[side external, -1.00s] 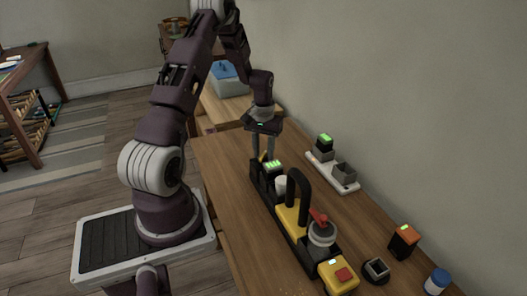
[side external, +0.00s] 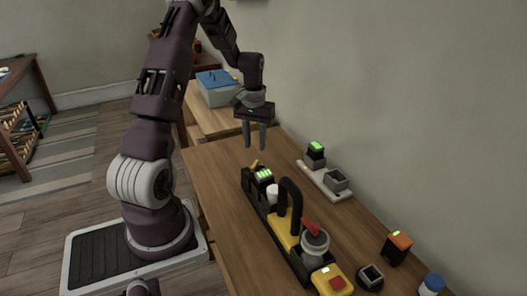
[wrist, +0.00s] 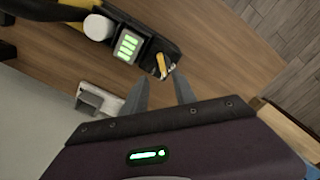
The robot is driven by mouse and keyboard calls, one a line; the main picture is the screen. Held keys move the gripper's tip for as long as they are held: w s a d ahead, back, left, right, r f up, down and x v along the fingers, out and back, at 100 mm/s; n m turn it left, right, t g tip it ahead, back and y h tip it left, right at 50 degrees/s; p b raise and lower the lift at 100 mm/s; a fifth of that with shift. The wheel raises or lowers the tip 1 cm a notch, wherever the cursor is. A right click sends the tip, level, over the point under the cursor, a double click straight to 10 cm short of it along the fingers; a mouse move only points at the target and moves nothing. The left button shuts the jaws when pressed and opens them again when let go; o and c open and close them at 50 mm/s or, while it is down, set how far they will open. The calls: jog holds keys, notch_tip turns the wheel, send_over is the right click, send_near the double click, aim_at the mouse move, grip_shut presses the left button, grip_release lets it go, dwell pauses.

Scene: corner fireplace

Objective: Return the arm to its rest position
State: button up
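My gripper (side external: 255,148) hangs above the far end of a black and yellow tool carrier (side external: 283,228) on the wooden table, with clear air below it. Its two fingers point down and stand apart with nothing between them. In the wrist view my gripper (wrist: 160,75) also shows its fingers spread and empty. A block with green lit bars (side external: 263,176) sits in the carrier near its far end. A small yellow piece (side external: 254,164) is at the carrier's far tip; it also shows in the wrist view (wrist: 160,62).
A white charger base (side external: 322,181) with a green-lit block (side external: 315,154) stands near the wall. An orange-topped block (side external: 397,247), a dark square holder (side external: 370,277) and a blue-capped bottle (side external: 432,284) are at the near right. A blue-lidded box (side external: 216,88) stands behind.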

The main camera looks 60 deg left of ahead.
jog(key=s+d+r+m+t+y, duration=0.15)
jog(key=d+r+m, duration=0.25)
jog(key=d+r, duration=1.15)
jog(key=s+d+r+m+t, duration=0.2)
jog(key=s+d, duration=0.5)
jog(key=s+d+r+m+t+h, duration=0.1)
jog(key=s+d+r+m+t, duration=0.1)
jog(key=s+d, duration=0.5)
jog(key=shift+s+d+m, duration=0.3)
jog(key=shift+s+m, duration=0.1)
jog(key=shift+s, duration=0.1)
